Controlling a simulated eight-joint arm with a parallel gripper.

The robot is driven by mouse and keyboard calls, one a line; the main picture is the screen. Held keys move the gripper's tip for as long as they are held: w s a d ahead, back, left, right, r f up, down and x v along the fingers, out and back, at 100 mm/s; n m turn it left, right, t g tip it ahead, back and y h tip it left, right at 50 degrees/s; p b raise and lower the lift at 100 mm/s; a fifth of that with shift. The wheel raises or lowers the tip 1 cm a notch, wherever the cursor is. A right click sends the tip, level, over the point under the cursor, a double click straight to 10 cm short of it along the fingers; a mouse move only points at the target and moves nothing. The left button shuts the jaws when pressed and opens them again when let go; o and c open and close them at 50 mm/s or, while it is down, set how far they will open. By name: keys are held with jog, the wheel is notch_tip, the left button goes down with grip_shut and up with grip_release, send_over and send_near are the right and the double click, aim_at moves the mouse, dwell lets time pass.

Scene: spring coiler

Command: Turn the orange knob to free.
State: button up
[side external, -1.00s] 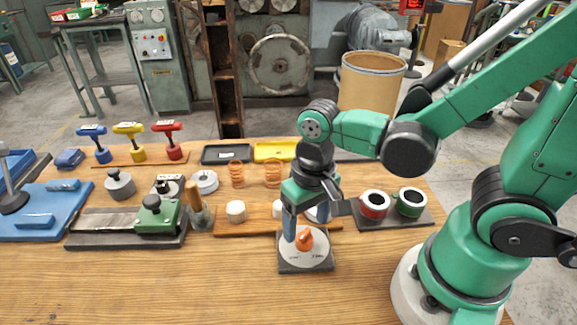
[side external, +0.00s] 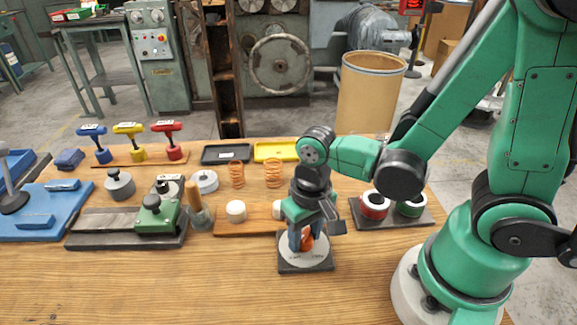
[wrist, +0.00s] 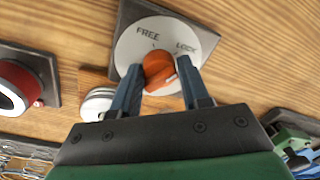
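The orange knob (wrist: 157,72) sits in the middle of a round white dial (wrist: 133,48) on a dark square base. The wrist view shows FREE and LOCK printed on the dial, with FREE on the left and LOCK on the right. Which word the knob points to is not clear. My gripper (wrist: 160,64) is open, with one blue finger on each side of the knob. The left finger is close to the knob, and a gap shows at the right finger. In the side view, my gripper (side external: 303,232) points down over the dial and partly hides the knob (side external: 306,241).
A dark plate with red and green ring-shaped parts (side external: 375,205) stands right of the dial. A wooden strip with white knobs (side external: 255,221) lies just behind it. The front of the wooden bench (side external: 180,290) is clear.

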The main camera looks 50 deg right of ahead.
grip_shut()
jog(key=shift+n, duration=0.3)
jog(key=n, duration=0.6)
jog(key=shift+d, duration=0.1)
jog(key=n, duration=0.7)
jog(key=shift+w+g, duration=0.1)
jog(key=shift+g, duration=0.3)
jog(key=shift+n, duration=0.3)
jog(key=o, duration=1)
grip_release()
jog(key=shift+c, duration=0.2)
